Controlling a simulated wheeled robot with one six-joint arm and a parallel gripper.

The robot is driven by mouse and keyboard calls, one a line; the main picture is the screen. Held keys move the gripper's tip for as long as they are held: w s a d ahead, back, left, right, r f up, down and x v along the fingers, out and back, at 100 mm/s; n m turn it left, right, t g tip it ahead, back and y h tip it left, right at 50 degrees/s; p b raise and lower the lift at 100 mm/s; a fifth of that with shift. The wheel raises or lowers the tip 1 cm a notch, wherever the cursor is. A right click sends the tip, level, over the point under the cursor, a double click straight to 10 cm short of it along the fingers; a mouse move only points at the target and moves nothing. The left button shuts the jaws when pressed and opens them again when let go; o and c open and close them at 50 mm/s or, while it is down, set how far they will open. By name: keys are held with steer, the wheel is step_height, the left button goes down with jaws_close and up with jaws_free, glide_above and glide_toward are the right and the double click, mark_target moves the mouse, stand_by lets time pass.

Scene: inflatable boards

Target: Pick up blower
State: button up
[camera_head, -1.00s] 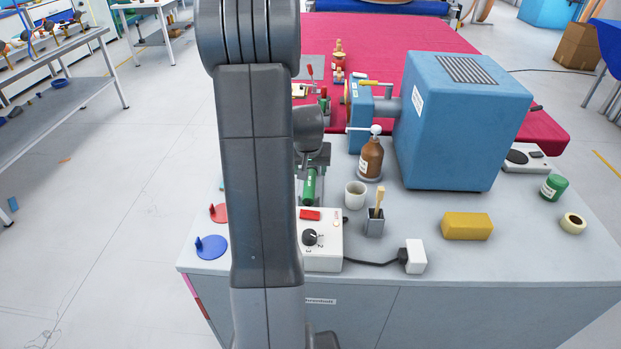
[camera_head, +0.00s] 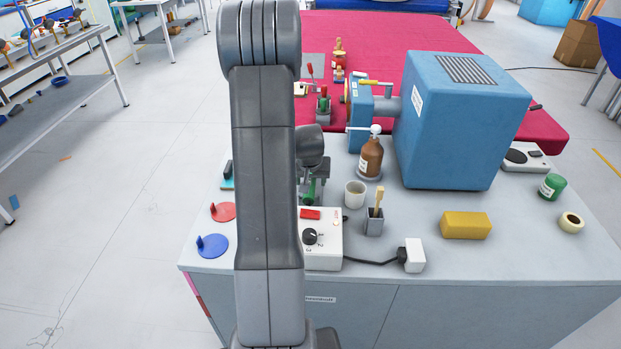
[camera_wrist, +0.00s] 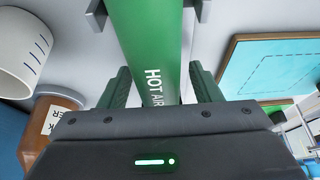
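The blower is a green cylinder marked HOT AIR (camera_wrist: 150,40). It runs through the middle of the wrist view, and a small green part (camera_head: 311,190) shows in the head view behind my arm. My gripper (camera_wrist: 159,68) has one finger on each side of the blower's body. The fingers are apart, and a narrow gap shows by the right finger. Grey bracket pieces (camera_wrist: 97,14) stand beside the blower at the top of the wrist view. The blower's lower end is hidden by my gripper body, and my arm covers much of it in the head view.
A white control box (camera_head: 322,255) with a cable to a white plug (camera_head: 412,256) sits in front. A white cup (camera_head: 355,194), brush holder (camera_head: 374,224) and brown bottle (camera_head: 371,158) stand close on the right. A large blue machine (camera_head: 455,120) stands behind.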

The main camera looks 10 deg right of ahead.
steer(key=c, duration=1)
steer(key=shift+o, duration=0.2)
steer(key=shift+r, duration=0.1)
